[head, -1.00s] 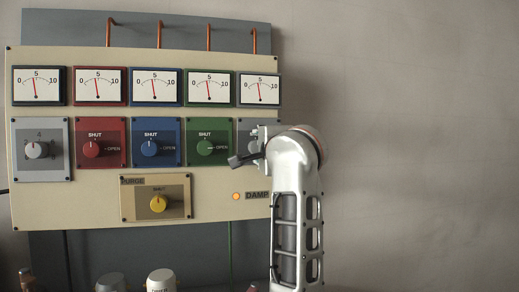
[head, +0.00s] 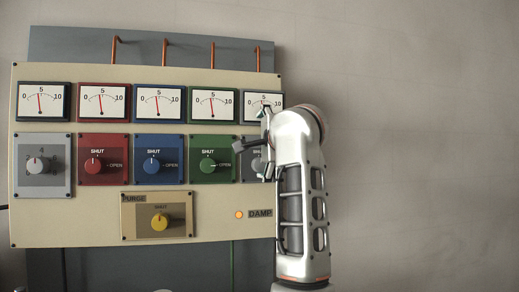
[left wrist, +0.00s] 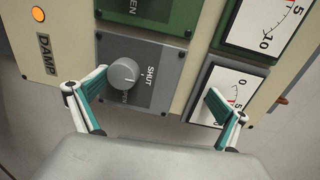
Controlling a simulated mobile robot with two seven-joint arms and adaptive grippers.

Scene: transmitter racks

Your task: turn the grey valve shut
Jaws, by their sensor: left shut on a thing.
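The grey valve is a round grey knob (left wrist: 123,74) on a grey plate (left wrist: 158,72) marked SHUT and OPEN, at the right end of the panel's knob row. In the left wrist view its light mark sits toward the SHUT side, but the exact angle is unclear. In the head view the knob (head: 257,165) is partly hidden by my left arm. My left gripper (left wrist: 157,82) has its fingers spread wide with a clear gap. One fingertip is near the knob's edge; the other is in front of the gauge. Neither visibly clamps the knob. My right gripper is out of view.
The neighbouring green valve (head: 207,165) is left of the grey one, with blue and red valves beyond. A gauge (head: 278,100) is directly above the grey plate. A lit orange DAMP lamp (head: 239,215) and a yellow PURGE knob (head: 160,222) lie below. The bare wall right is clear.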

